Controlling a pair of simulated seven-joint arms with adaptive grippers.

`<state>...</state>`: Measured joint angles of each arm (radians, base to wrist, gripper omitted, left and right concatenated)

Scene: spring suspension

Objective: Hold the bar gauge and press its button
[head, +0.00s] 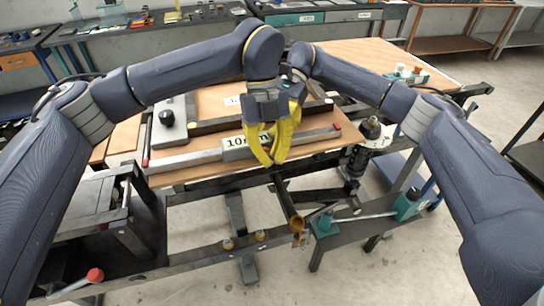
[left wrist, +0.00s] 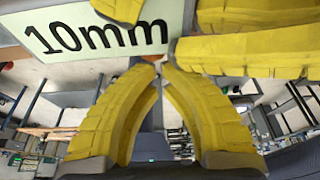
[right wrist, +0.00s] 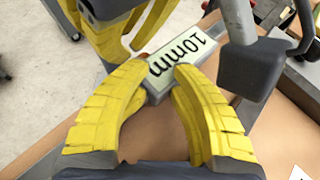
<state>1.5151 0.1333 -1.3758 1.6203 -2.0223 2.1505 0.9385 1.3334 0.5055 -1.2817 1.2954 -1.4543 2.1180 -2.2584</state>
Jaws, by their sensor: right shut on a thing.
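The bar gauge (head: 240,146) is a long grey bar with red ends and a pale block marked "10mm", lying across the bench. The label also shows in the left wrist view (left wrist: 100,36) and the right wrist view (right wrist: 180,58). My right gripper (right wrist: 164,68) is shut on the gauge's block at one end of the label; in the head view it is mostly hidden. My left gripper (head: 272,163) points down in front of the block, its fingertips (left wrist: 160,70) drawn together just past the block's edge, with nothing seen between them. I cannot make out the button.
A black knob (head: 167,118) stands on a grey plate left of the gauge. A dark bar lies behind it. A round dark fixture (head: 372,128) stands at the bench's right. Below are a lower frame and a green-ended tool (head: 408,204). My two grippers are very close together.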

